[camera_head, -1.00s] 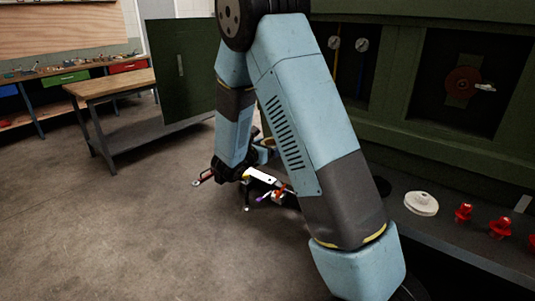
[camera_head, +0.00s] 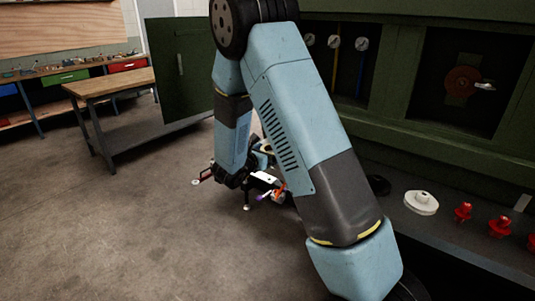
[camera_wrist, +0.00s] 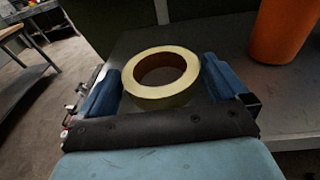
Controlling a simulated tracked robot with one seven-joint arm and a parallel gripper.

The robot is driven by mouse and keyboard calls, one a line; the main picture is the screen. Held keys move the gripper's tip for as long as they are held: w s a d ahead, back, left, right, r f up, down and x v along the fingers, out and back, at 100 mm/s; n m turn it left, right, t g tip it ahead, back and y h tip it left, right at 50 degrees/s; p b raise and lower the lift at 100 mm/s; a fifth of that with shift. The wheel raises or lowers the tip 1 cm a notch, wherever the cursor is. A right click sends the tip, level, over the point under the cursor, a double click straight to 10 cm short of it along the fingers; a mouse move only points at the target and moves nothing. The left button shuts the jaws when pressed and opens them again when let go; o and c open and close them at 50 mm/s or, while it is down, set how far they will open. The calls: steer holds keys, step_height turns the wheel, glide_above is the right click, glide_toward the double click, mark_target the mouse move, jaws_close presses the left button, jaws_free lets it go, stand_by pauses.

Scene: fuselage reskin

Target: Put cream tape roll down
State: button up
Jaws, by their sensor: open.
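The cream tape roll (camera_wrist: 160,98) lies flat on a dark grey surface (camera_wrist: 215,40) in the wrist view. My gripper (camera_wrist: 162,68) is open, with one blue finger on the left of the roll and one on the right. The roll sits between the fingers, and a dark gap shows on its right side. Whether the left finger touches it I cannot tell. In the head view my arm hides most of this area, and I cannot make out the roll clearly there.
An orange cylinder (camera_wrist: 285,30) stands right of the roll. In the head view a white round part (camera_head: 421,202) and several red parts (camera_head: 463,212) stand on the ledge at right. A wooden workbench (camera_head: 110,82) stands at left. Open floor lies in front.

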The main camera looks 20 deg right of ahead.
steer(key=v, duration=1.2)
steer(key=s+d+r+m+g+y, duration=0.3)
steer(key=s+d+r+m+g, duration=0.7)
steer(key=s+d+m, duration=0.35)
steer(key=s+a+r+m+t+y, duration=0.2)
steer(key=s+r+m+y, duration=0.2)
steer(key=s, duration=0.4)
steer(key=s+a+r+m+t+y, duration=0.2)
steer(key=s+r+m+y, duration=0.3)
steer(key=s+m, duration=0.3)
steer(key=shift+a+r+t+y, duration=0.3)
steer(key=shift+a+r+t, duration=0.1)
steer(key=shift+t, duration=0.1)
steer(key=shift+w+m, duration=0.1)
steer(key=shift+m, duration=0.15)
steer(key=shift+c, duration=0.5)
